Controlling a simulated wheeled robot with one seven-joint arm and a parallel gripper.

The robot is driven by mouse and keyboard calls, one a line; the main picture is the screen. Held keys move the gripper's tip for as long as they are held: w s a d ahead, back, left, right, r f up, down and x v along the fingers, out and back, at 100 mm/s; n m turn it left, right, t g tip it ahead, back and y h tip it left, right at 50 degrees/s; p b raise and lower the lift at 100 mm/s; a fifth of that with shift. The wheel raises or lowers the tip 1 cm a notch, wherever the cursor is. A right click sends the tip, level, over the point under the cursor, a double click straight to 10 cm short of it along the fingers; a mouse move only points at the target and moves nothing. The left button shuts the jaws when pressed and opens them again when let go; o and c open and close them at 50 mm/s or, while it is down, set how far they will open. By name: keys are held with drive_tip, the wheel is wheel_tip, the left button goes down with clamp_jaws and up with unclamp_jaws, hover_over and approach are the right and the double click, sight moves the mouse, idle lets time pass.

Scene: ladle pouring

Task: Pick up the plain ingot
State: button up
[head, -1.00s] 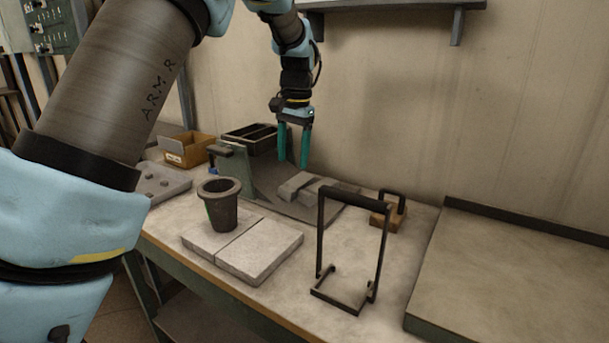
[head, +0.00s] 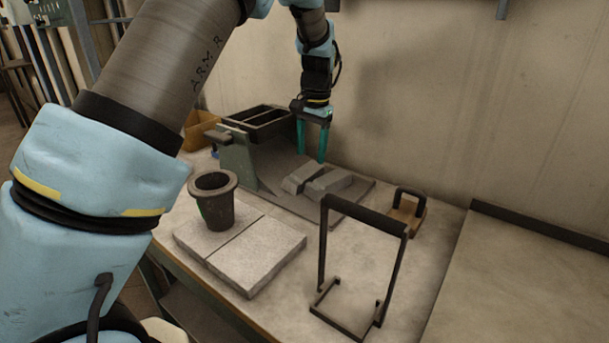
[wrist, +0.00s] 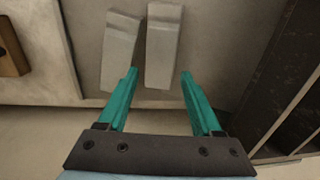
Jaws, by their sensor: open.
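Two grey ingots lie side by side on a flat dark plate (head: 285,198) at the back of the table. In the head view the left ingot (head: 303,177) shows a darker near end, and the right ingot (head: 331,183) lies close beside it. I cannot tell which is the plain one. The wrist view shows a left bar (wrist: 121,48) and a right bar (wrist: 163,45), with no clear marks. My gripper (head: 311,157) is open and empty, pointing down above and slightly behind the ingots. In the wrist view its teal fingers (wrist: 159,72) flank the near end of the right bar.
A green stand with a black divided tray (head: 255,120) is left of the gripper. A dark crucible (head: 214,203) stands on pale slabs (head: 258,254). A black frame (head: 365,215) stands in front, and a handled wooden block (head: 406,208) is at right.

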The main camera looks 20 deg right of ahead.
sight(308, 168)
drive_tip(key=f, duration=0.1)
drive_tip(key=f+p, duration=0.1)
drive_tip(key=f, duration=0.2)
drive_tip(key=shift+w+a+f+p, duration=0.2)
drive_tip(key=shift+a+f+p, duration=0.1)
drive_tip(key=shift+f, duration=0.1)
drive_tip(key=shift+c, duration=0.4)
drive_tip(key=shift+d, duration=0.1)
clamp_jaws()
